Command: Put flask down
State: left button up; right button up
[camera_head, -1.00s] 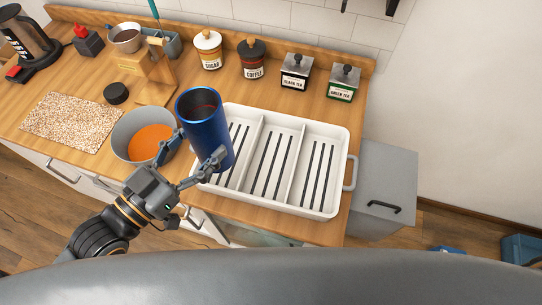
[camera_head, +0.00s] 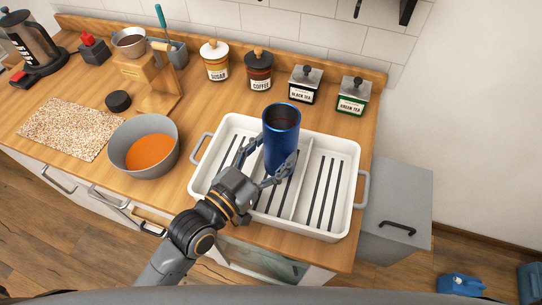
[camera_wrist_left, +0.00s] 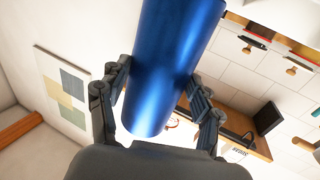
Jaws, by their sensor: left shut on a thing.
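The blue flask (camera_head: 281,140) is an open-topped metallic cylinder, held nearly upright. My left gripper (camera_head: 272,172) is shut on its lower part, with a finger on each side. In the head view the flask appears over the middle of the white divided tray (camera_head: 352,190); I cannot tell whether its base touches the tray. In the left wrist view the flask (camera_wrist_left: 172,65) fills the space between the two fingers (camera_wrist_left: 160,100). My right gripper is not in view.
A grey bowl with orange contents (camera_head: 118,152) stands left of the tray. Sugar (camera_head: 215,62), coffee (camera_head: 259,72), black tea (camera_head: 304,84) and green tea (camera_head: 352,97) containers line the back. A speckled board (camera_head: 65,128) lies at left. A grey bin (camera_head: 405,195) stands right of the counter.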

aim_at(270, 163)
pick_arm(q)
notch_tip(270, 163, down, 2)
jog(key=shift+a+f, duration=0.1)
jog(key=shift+f, duration=0.1)
jog(key=shift+f, duration=0.5)
jog(key=o, duration=1.5)
